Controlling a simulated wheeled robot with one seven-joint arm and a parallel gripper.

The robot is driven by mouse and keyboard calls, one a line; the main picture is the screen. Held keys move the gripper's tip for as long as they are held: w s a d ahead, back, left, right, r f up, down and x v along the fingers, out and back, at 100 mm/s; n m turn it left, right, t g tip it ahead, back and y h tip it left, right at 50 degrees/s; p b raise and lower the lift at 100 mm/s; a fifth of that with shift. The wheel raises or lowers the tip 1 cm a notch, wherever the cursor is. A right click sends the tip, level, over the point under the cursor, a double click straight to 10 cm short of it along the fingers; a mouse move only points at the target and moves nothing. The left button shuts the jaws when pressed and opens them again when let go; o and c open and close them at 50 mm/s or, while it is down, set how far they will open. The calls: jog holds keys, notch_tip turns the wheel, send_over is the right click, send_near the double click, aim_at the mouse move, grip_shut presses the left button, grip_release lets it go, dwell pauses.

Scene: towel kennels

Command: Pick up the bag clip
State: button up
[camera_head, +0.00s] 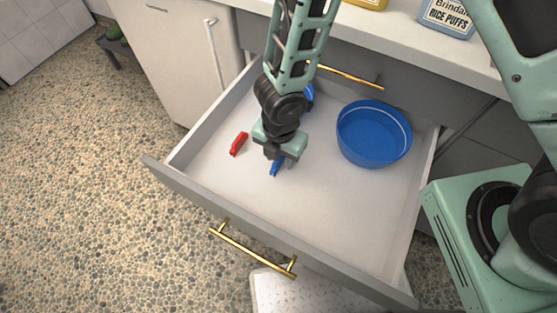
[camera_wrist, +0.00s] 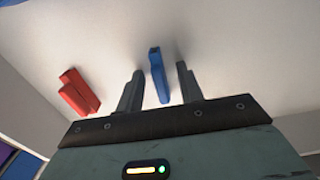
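A small blue clip-like piece (camera_head: 275,169) lies on the floor of the open drawer, right at my gripper. In the wrist view the blue piece (camera_wrist: 158,76) shows between the two fingers, with a gap visible on each side. A red clip-like piece (camera_head: 239,144) with two offset bars lies to the left; it also shows in the wrist view (camera_wrist: 78,92). Which of them is the bag clip I cannot tell for sure. My gripper (camera_head: 279,160) points down into the drawer; its fingers (camera_wrist: 160,75) are open around the blue piece.
The drawer (camera_head: 180,190) is pulled out, with walls all around. A blue round bowl (camera_head: 374,145) stands in its right part. Another blue item (camera_head: 309,92) lies at the back, partly behind my arm. The drawer's front right floor is clear. A counter (camera_head: 400,42) overhangs behind.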

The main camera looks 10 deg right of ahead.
grip_shut()
jog(key=shift+r, duration=0.15)
